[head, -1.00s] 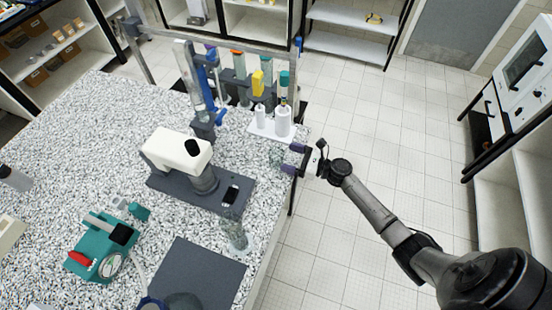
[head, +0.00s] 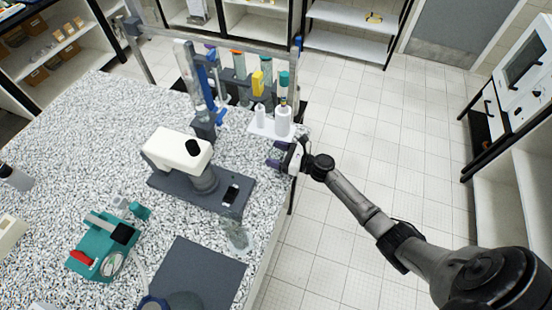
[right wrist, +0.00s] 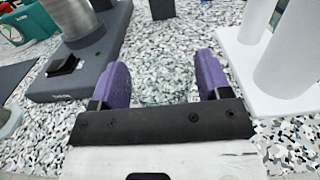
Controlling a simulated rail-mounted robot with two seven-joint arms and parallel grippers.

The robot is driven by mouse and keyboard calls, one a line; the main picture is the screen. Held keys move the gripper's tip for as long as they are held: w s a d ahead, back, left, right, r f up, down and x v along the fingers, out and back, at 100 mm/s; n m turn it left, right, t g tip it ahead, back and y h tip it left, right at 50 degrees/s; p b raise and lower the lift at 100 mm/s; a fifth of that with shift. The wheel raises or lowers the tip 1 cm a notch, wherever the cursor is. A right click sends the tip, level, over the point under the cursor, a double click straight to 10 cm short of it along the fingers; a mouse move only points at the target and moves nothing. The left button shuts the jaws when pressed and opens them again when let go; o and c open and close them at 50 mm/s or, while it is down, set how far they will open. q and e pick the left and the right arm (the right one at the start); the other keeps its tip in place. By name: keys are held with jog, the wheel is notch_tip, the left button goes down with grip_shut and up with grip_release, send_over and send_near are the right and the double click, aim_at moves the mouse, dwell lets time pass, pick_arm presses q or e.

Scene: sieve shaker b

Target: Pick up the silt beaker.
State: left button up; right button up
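A clear glass beaker (right wrist: 165,92), which I take to be the silt beaker, stands on the speckled bench between my right fingers in the right wrist view. It is faint, and its contents cannot be made out. My right gripper (head: 277,155) is low over the bench's right edge, its purple fingers apart on either side of the beaker. In the right wrist view the open right gripper (right wrist: 163,78) shows no clear grip on the glass. In the head view the gripper mostly hides this beaker. My left gripper is not in view.
A white stand with cylinders (head: 283,122) is just behind the right gripper. A white-and-grey device (head: 177,152) on a dark base is to its left. Another clear glass vessel (head: 236,236) stands nearer the front. A teal device (head: 100,250) is at front left.

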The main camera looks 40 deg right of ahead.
jog(key=c, duration=0.7)
jog(key=shift+c, duration=0.2)
